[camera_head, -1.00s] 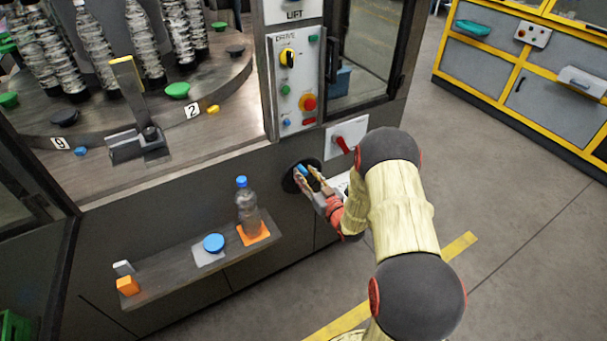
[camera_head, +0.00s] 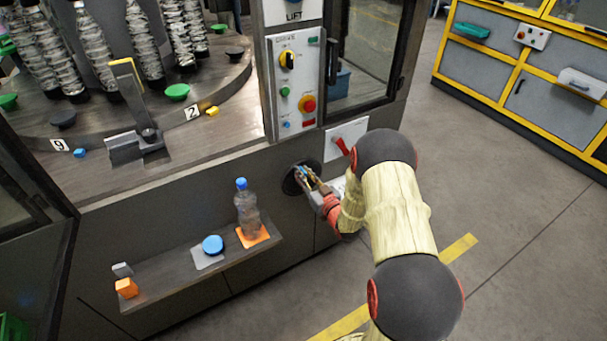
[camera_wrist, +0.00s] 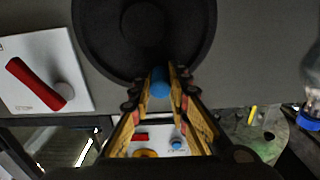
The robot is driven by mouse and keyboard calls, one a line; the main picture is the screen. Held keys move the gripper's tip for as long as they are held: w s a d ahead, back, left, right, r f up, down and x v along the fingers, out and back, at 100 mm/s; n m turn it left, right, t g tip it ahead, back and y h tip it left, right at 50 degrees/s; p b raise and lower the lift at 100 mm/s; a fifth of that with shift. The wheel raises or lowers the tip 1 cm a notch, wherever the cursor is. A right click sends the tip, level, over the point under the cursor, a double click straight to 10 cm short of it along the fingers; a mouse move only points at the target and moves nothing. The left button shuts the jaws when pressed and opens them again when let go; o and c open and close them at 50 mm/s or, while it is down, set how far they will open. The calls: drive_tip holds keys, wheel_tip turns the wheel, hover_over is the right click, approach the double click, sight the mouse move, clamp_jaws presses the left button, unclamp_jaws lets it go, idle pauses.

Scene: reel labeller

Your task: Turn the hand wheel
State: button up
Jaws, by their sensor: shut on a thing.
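The hand wheel (camera_head: 290,184) is a black disc on the dark front panel of the machine, partly hidden by my gripper in the head view. In the wrist view the wheel (camera_wrist: 100,45) fills the top middle, with its blue knob (camera_wrist: 159,82) near the lower rim. My gripper (camera_head: 306,175) reaches the wheel from the right. In the wrist view its two yellow fingers (camera_wrist: 160,76) are shut on the blue knob, one on each side.
A red lever on a white plate (camera_head: 335,136) is close right of the wheel. The drive panel (camera_head: 295,85) is above. A shelf (camera_head: 180,275) at lower left holds a bottle (camera_head: 247,210) and a blue disc (camera_head: 213,244). Open floor lies right.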

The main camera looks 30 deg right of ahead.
clamp_jaws()
drive_tip(key=shift+d+r+m, duration=0.1)
drive_tip(key=shift+d+m, duration=0.2)
drive_tip(key=shift+m, duration=0.2)
drive_tip(key=shift+d, duration=0.1)
drive_tip(key=shift+d+r+m, duration=0.1)
drive_tip(key=shift+d+m, duration=0.45)
drive_tip(key=shift+m, duration=0.25)
drive_tip(key=o, duration=0.8)
unclamp_jaws()
drive_tip(key=shift+a, duration=0.2)
